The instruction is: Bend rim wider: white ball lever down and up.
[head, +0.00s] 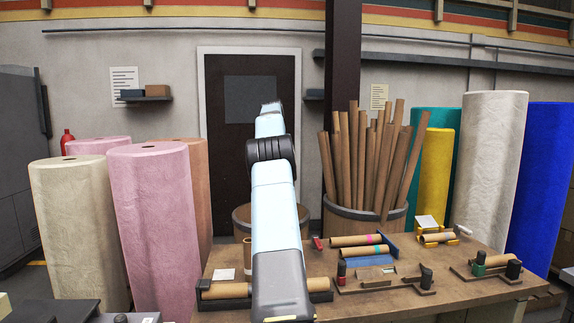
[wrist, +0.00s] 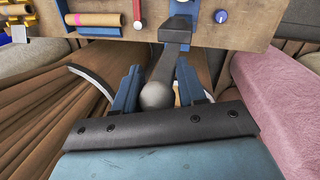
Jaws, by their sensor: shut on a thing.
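In the wrist view, a pale grey-white ball (wrist: 157,95) sits at the near end of a dark lever arm (wrist: 174,40). The arm runs away from the ball toward the bench edge. My gripper (wrist: 158,90) has its two blue fingers on either side of the ball and is shut on it. A curved dark strip with a pale edge (wrist: 88,82) shows left of the fingers; I cannot tell whether it is the rim. In the head view my own arm rises in the middle and hides the gripper and the lever.
The wooden bench (head: 400,308) holds cardboard tubes (head: 357,240) and small fixtures with red, green and black knobs (head: 478,258). A barrel of brown tubes (head: 365,215) stands behind it. Large felt rolls (head: 152,215) stand left, with more at right. A blue knob (wrist: 221,16) is near the lever.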

